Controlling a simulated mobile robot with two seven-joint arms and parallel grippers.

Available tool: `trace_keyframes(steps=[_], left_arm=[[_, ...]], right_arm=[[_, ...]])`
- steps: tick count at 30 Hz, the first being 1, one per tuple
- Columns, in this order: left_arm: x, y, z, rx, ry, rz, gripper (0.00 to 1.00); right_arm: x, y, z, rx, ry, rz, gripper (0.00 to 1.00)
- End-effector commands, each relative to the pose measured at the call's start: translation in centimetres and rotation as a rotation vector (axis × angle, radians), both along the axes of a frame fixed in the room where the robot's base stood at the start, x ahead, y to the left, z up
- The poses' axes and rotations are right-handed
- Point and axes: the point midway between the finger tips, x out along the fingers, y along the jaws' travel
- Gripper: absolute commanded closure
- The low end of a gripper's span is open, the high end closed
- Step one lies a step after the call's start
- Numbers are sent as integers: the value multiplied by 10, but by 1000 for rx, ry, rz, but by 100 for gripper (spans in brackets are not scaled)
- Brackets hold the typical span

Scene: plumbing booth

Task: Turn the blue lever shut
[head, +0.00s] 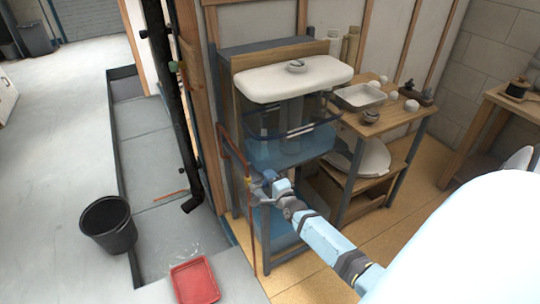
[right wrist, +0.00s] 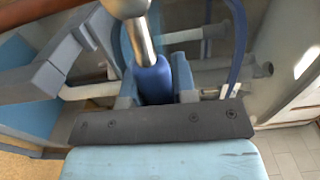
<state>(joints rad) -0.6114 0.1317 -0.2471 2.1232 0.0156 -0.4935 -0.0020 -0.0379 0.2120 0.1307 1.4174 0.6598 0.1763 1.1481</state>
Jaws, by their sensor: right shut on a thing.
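The blue lever shows in the right wrist view as a blue sleeve (right wrist: 152,82) on a shiny metal stem that rises to a rounded metal end at the top edge. My right gripper (right wrist: 156,75) is shut on the blue sleeve, with one finger on each side of it. In the head view my right gripper (head: 265,187) is beside the copper pipe (head: 234,150), in front of the see-through cistern (head: 262,122). There the lever is too small and too covered by the gripper to make out. My left gripper is in neither view.
The cistern has a white lid (head: 290,80) and stands in a frame. A wooden shelf (head: 390,118) with bowls is to its right. A black drain pipe (head: 168,85), a black bucket (head: 108,226) and a red tray (head: 195,282) are left. The grey floor is mostly clear.

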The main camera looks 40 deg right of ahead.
Motion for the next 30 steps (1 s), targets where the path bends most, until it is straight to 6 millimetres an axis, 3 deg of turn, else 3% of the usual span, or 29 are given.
trace_keyframes(steps=[2, 3, 6, 17, 20, 30], left_arm=[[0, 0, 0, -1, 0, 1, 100], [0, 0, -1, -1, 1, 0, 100], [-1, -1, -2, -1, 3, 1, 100], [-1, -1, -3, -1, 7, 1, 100], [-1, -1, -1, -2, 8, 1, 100], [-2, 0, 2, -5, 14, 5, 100]], right_arm=[[1, 1, 2, 5, -4, 0, 100], [1, 1, 2, 5, -4, 0, 66], [1, 1, 1, 4, -3, 0, 49], [-6, 2, 0, 3, -1, 0, 49], [-21, 6, 0, 3, 1, 1, 49], [-95, 23, 0, 3, 0, 1, 49]])
